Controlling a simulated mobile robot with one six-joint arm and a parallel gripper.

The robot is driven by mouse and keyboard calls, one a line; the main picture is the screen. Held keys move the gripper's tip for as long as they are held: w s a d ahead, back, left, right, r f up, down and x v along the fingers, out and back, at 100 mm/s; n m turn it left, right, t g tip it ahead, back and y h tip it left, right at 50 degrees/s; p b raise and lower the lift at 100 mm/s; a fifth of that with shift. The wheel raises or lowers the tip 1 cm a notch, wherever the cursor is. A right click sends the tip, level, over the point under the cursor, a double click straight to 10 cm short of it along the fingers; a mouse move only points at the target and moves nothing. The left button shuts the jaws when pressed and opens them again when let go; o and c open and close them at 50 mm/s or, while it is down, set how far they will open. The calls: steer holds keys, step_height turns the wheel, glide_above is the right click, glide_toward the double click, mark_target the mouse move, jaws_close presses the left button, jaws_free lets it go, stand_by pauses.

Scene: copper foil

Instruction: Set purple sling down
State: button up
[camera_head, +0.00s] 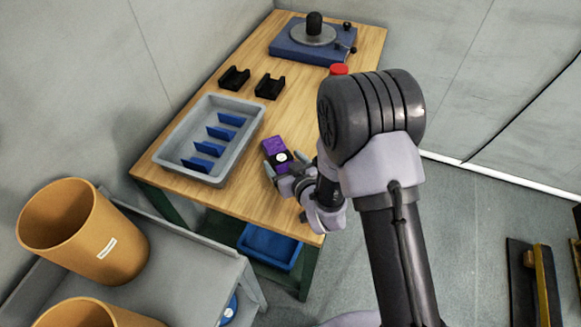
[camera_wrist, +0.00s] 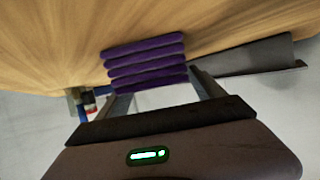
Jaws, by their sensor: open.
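The purple sling (camera_head: 272,146) is a small folded bundle over the right part of the wooden table, beside the grey tray. In the wrist view it shows as several stacked purple folds (camera_wrist: 146,62) just ahead of my gripper (camera_wrist: 160,88). My gripper (camera_head: 283,165) is open, with one finger toward each side of the sling's near end. A white patch with a dark spot shows at that end. I cannot tell whether the fingers touch the sling, and its underside is hidden.
The grey tray (camera_head: 163,158) with blue dividers lies left of the sling. Two black holders (camera_head: 269,87) and a blue turntable-like device (camera_head: 290,45) stand farther back. Bare table (camera_head: 245,205) lies in front. Orange bins (camera_head: 72,240) stand on a grey cart at lower left.

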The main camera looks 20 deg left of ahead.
steer(key=p+v, duration=0.2)
steer(key=v, duration=0.9)
steer(key=shift+s+d+r, duration=0.15)
steer(key=shift+s+d, duration=0.05)
steer(key=w+d+r+m+t+h, duration=0.1)
steer(key=w+d+r+m+h, duration=0.3)
steer(key=w+d+r, duration=0.25)
steer(key=s+d+r+m+g+h, duration=0.2)
steer(key=s+d+r+m+h, duration=0.15)
steer(key=d+r, duration=0.6)
steer(key=s+d+r+m+g, duration=0.1)
steer(key=s+r, duration=0.3)
steer(key=s, duration=0.5)
steer(key=s+d+r+m+g, duration=0.2)
steer(key=s+r+m, duration=0.2)
steer(key=s, duration=0.5)
steer(key=shift+s+d+y, duration=0.35)
steer(key=shift+d, duration=0.05)
